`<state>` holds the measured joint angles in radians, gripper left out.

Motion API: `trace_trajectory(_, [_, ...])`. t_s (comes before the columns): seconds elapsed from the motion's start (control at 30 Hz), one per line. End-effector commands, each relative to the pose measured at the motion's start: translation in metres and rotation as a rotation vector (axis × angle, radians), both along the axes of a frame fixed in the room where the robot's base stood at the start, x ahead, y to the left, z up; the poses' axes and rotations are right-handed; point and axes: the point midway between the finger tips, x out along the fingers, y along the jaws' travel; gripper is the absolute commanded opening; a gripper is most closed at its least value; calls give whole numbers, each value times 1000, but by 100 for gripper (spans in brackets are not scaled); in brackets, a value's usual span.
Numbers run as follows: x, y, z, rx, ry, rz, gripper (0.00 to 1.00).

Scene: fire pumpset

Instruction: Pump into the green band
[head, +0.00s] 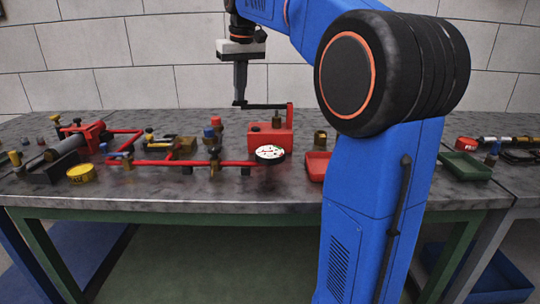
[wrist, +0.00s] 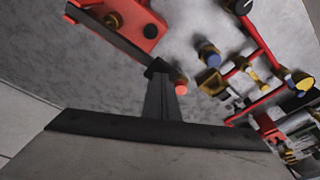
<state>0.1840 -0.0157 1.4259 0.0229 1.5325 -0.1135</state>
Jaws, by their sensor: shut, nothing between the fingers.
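The red hand pump (head: 270,139) stands on the bench in the middle of the head view, with a black lever (head: 265,106) running left from its red post. It also shows at the top of the wrist view (wrist: 145,22), where the lever (wrist: 108,36) slants down to my fingertips. My gripper (head: 239,103) points down, shut and empty, at the lever's free end. I cannot tell whether it touches the lever. The round gauge (head: 270,154) has a white face with small coloured marks and sits in front of the pump. Its needle is too small to read.
Red pipework with valves (head: 213,150) runs left of the gauge. A yellow round tag (head: 81,173) and a grey cylinder (head: 68,146) lie at left. A red tray (head: 317,166) and a green tray (head: 466,166) stand at right. A tiled wall is behind.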

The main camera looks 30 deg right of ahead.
Motion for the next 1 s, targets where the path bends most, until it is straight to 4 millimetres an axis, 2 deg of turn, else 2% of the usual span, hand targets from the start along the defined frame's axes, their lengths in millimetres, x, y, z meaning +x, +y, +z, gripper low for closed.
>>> trace_trajectory(1.0, [0, 0, -50, 0, 2, 0, 0])
